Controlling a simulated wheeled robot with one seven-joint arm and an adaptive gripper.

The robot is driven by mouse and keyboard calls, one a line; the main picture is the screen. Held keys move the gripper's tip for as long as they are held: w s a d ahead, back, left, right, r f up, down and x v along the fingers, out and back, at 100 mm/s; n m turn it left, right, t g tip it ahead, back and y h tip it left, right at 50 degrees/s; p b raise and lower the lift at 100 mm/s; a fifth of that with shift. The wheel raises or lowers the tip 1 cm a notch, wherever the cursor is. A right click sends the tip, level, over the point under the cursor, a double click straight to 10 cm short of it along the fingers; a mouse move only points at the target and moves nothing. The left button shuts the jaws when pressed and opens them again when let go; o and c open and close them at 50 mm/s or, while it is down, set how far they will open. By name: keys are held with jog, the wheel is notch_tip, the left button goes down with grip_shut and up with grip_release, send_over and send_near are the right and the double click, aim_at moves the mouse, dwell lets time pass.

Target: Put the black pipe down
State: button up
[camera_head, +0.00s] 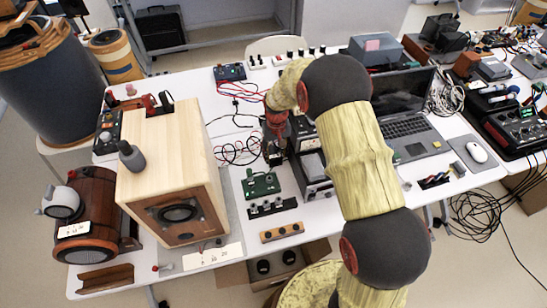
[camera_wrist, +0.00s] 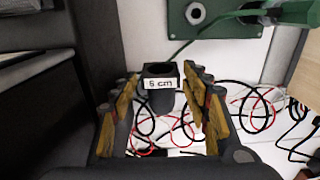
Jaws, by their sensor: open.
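The black pipe (camera_wrist: 161,99) is a short dark hollow piece with a white "5 cm" label, in the middle of the wrist view. Its open top faces the camera. My gripper (camera_wrist: 164,76) is open, with one yellow and black finger on each side of the pipe. A narrow gap shows on the left; I cannot tell whether the right finger touches it. The pipe's lower end is hard to make out, so I cannot tell whether it rests on the table. In the head view my gripper (camera_head: 275,140) is over the white table (camera_head: 225,125), partly hidden by my arm.
A large wooden speaker (camera_head: 170,160) stands left of my gripper. A green board (camera_head: 261,185) lies in front. Red and black cables (camera_head: 240,150) lie close by. Grey equipment (camera_head: 313,166) is just right, with a laptop (camera_head: 405,130) beyond. Clear table is scarce here.

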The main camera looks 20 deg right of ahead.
aim_at(275, 157)
notch_tip(275, 157, down, 5)
jog(key=shift+w+r+b, duration=0.1)
jog(key=shift+w+b, duration=0.05)
jog(key=shift+b, duration=0.65)
jog(key=shift+c, duration=0.7)
jog(key=c, duration=0.7)
jog(key=shift+c, duration=0.3)
jog(key=shift+r, duration=0.15)
jog(key=shift+r+p, duration=0.4)
jog(key=shift+r, duration=0.2)
jog(key=s+a+r+p, duration=0.4)
jog(key=s+r, duration=0.7)
jog(key=s, duration=0.2)
jog(key=shift+a+r, duration=0.3)
jog(key=shift+a, duration=0.1)
